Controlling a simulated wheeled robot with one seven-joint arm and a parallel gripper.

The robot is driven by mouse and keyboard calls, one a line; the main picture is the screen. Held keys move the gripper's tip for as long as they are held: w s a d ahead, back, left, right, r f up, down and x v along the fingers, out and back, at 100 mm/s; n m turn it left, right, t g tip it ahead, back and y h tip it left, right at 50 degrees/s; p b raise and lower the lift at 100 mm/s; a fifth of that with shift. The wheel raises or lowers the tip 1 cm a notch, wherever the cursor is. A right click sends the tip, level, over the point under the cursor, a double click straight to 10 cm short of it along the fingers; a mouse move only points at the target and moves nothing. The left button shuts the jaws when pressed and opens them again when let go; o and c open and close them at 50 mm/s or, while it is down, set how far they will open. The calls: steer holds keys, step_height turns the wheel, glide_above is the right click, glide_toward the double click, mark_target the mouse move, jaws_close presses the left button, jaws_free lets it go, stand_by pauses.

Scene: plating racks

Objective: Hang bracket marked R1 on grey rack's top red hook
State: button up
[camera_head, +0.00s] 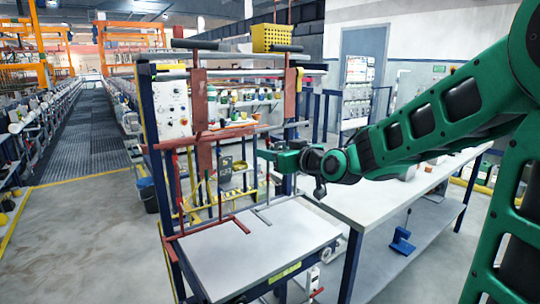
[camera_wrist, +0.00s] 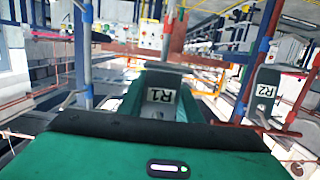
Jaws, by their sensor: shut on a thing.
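My gripper (camera_head: 268,157) is at the end of the green arm, in front of the right side of the rack frame. In the wrist view my gripper (camera_wrist: 162,108) is shut on the bracket marked R1 (camera_wrist: 160,96), a grey plate with a white label between the green fingers. In the head view I cannot make this bracket out clearly. A grey upright (camera_wrist: 86,65) with a bent grey rod (camera_wrist: 68,101) stands left of it in the wrist view. A red bar (camera_wrist: 190,59) crosses beyond it. Which hook is the top red one is unclear.
A bracket marked R2 (camera_wrist: 264,90) is at right in the wrist view. Another plate (camera_head: 225,170) hangs left of my gripper in the head view. A white table (camera_head: 370,203) stands right, under my arm.

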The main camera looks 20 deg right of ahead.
steer(key=shift+w+a+f, duration=0.25)
steer(key=shift+w+f, duration=0.35)
steer(key=shift+w, duration=0.1)
stand_by(0.6)
stand_by(0.4)
